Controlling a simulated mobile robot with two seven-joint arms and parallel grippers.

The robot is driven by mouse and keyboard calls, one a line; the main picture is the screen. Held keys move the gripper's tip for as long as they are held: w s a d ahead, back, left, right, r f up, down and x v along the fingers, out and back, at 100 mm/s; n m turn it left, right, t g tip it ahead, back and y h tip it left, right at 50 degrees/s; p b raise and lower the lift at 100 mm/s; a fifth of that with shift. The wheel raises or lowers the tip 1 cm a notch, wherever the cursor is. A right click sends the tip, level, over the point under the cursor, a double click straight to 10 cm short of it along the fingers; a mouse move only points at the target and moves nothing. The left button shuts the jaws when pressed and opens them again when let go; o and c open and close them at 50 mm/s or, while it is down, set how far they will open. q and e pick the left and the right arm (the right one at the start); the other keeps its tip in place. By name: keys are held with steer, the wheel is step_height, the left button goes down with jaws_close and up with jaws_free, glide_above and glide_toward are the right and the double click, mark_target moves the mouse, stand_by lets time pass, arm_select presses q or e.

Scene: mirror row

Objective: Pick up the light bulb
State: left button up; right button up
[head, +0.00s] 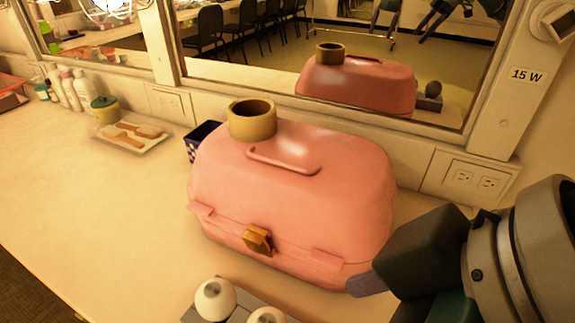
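Two white, rounded, bulb-like pieces, one (215,298) and another (267,316), sit at the bottom edge on a grey tray or block (238,306). They look like light bulbs, but the second is cut off by the frame, and I cannot tell their wattage. My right gripper (368,283) comes in from the right, with one grey finger showing beside the pink case's lower right corner. It is apart from the white pieces, and its other finger is hidden. My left gripper is not in view.
A large pink case (300,190) with a brass latch fills the middle, a tan tape roll (252,120) on top. A dark blue box (203,140) stands behind it.

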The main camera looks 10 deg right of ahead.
steer(key=a+f+n+g+h+b, duration=0.1)
steer(key=a+f+n+g+b, duration=0.25)
steer(key=f+n+b, duration=0.5)
steer(key=d+n+h+b, duration=0.1)
steer(key=w+d+n+h+b, duration=0.1)
steer(key=d, duration=0.1)
steer(key=w+d+n+h+b, duration=0.1)
steer(key=d+b, duration=0.1)
steer(key=shift+d+f+g+h, duration=0.1)
steer(key=shift+g+h, duration=0.15)
steer(key=shift+h, duration=0.05)
steer(key=shift+d+f+n, duration=0.1)
steer(key=shift+f+n, duration=0.1)
steer(key=shift+n, duration=0.05)
step_height(320, 180, down, 9)
steer(key=b, duration=0.3)
steer(key=shift+s+f, duration=0.1)
steer(key=shift+f, duration=0.05)
steer(key=c, duration=1.1)
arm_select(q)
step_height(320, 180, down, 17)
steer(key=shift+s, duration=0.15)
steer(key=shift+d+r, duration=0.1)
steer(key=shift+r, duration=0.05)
